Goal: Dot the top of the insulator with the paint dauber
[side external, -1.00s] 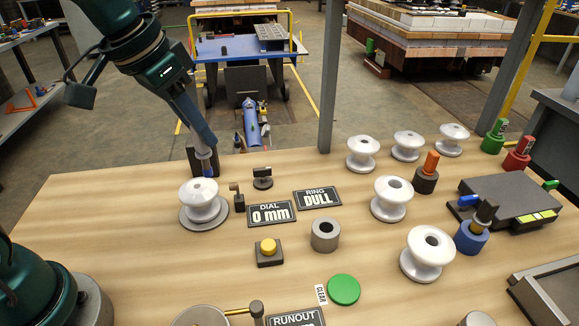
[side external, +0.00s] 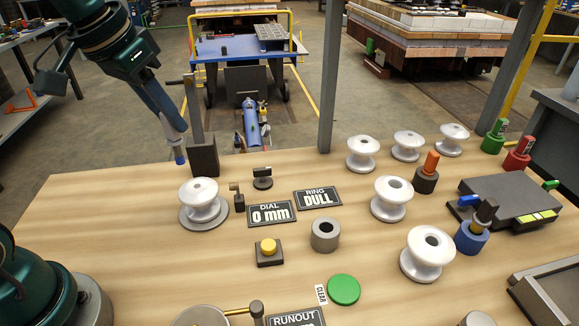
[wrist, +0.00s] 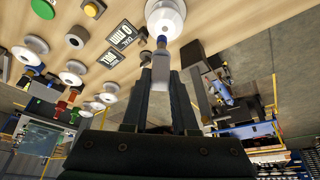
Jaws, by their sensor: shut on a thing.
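A white insulator (side external: 199,199) stands upright on a round grey plate (side external: 190,226) at the table's left. It also shows at the top of the wrist view (wrist: 166,16). My gripper (side external: 168,116) is shut on the paint dauber (side external: 174,141), a pale stick with a blue tip. In the wrist view the dauber (wrist: 161,60) sticks out between the fingers, blue tip towards the insulator. In the side view the tip hangs up and left of the insulator's top, apart from it. I cannot make out a paint dot on the top.
A dark upright block (side external: 204,158) stands behind the insulator. A small post (side external: 238,196) and the dial sign (side external: 271,213), reading 0 mm, are to its right. More white insulators (side external: 391,199) and colored daubers in holders (side external: 472,235) stand farther right. The front-left tabletop is clear.

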